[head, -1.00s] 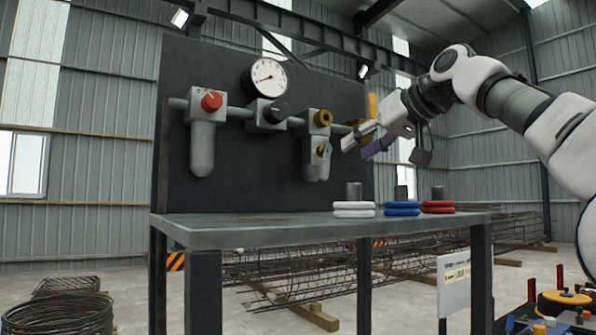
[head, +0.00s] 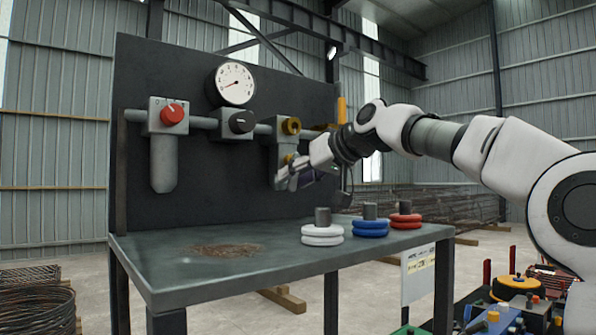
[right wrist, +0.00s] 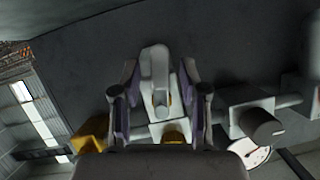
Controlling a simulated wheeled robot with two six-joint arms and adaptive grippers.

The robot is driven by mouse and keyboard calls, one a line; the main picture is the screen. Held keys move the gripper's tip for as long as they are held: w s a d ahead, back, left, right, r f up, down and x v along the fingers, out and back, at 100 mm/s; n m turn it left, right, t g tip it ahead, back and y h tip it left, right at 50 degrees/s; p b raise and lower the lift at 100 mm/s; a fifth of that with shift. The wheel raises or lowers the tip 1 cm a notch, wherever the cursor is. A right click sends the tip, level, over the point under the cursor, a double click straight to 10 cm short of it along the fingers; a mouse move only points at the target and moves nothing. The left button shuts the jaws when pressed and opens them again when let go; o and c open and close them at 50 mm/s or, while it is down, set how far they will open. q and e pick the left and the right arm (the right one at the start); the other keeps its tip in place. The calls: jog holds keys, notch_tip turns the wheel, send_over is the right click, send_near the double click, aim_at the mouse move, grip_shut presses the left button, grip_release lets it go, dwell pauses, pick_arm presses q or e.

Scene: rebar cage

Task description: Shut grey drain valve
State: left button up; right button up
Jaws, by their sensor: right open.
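The third unit on the panel's pipe has a grey body (head: 283,137) with a yellow knob (head: 291,126) on top. Below it is a grey lower part with a second yellow piece (head: 289,158), partly hidden by my gripper. My right gripper (head: 292,178) is in front of this lower part. In the right wrist view my right gripper (right wrist: 159,88) is open, with one finger on each side of a pale grey elongated part (right wrist: 155,75), which I take for the drain valve. I cannot tell whether the fingers touch it. My left gripper is not in view.
Left along the pipe are a black knob (head: 241,122), a gauge (head: 235,84) and a red knob (head: 172,115). A yellow upright handle (head: 341,109) stands right of the unit. White (head: 322,235), blue (head: 370,228) and red (head: 405,221) ring stacks stand on the bench (head: 200,270).

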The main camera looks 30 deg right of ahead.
jog(key=c, duration=0.5)
grip_shut()
jog(key=shift+a, duration=0.1)
jog(key=r+m+t+y, duration=0.1)
jog(key=m+y, duration=0.1)
jog(key=m, duration=0.2)
jog(key=a+r+m+y+b, duration=0.1)
jog(key=m+y, duration=0.1)
jog(key=m, duration=0.2)
jog(key=a+r+m+t+y, duration=0.1)
jog(key=m+y, duration=0.1)
jog(key=m, duration=0.1)
jog(key=shift+s+a+r+m+t+b, duration=0.1)
jog(key=shift+a+r+m+t+b, duration=0.1)
jog(key=shift+r+m+t+b, duration=0.15)
dwell(0.4)
